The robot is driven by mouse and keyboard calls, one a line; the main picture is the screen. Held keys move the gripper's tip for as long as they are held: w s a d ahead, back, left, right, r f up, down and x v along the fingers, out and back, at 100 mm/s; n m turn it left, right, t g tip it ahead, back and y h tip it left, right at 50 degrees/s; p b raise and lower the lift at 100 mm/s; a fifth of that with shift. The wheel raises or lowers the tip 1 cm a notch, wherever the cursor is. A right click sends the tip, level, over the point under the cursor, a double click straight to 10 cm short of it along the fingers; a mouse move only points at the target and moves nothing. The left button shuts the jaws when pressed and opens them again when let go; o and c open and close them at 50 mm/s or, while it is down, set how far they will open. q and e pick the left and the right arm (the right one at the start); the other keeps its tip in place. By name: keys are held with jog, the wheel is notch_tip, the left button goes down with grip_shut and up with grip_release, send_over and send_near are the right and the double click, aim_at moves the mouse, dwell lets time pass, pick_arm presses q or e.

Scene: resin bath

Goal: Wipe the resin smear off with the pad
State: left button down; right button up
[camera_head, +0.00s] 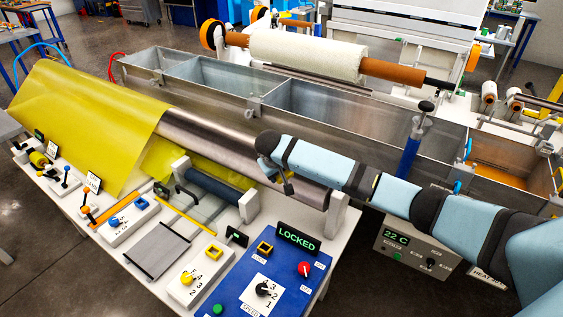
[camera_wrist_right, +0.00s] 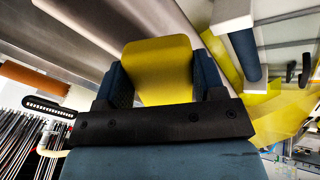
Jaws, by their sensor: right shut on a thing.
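My right gripper (camera_wrist_right: 158,64) is shut on a yellow pad (camera_wrist_right: 162,78), which sits between its two dark blue fingers in the right wrist view. In the head view this gripper (camera_head: 285,183) points down beside the right part of the long steel roller (camera_head: 225,145), mostly hidden under my wrist. I cannot tell whether the pad touches the roller. I cannot make out the resin smear in either view. My left gripper is not in view.
A yellow sheet (camera_head: 85,115) drapes over the roller's left part. A metal trough (camera_head: 235,85) with compartments runs behind. In front are a short dark blue roller (camera_head: 212,188) between white blocks, a grey plate (camera_head: 157,250) and a blue control panel (camera_head: 235,297) with a LOCKED display (camera_head: 299,239).

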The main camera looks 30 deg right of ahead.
jog(key=w+d+r, duration=0.1)
jog(key=w+r+h, duration=0.1)
jog(key=shift+w+d, duration=0.35)
jog(key=shift+w, duration=0.05)
jog(key=b+x, duration=0.4)
jog(key=b, duration=0.1)
jog(key=shift+s+f, duration=0.1)
jog(key=shift+b+x, duration=0.8)
jog(key=shift+b, duration=0.15)
jog(key=shift+d, duration=0.1)
jog(key=shift+x, duration=0.95)
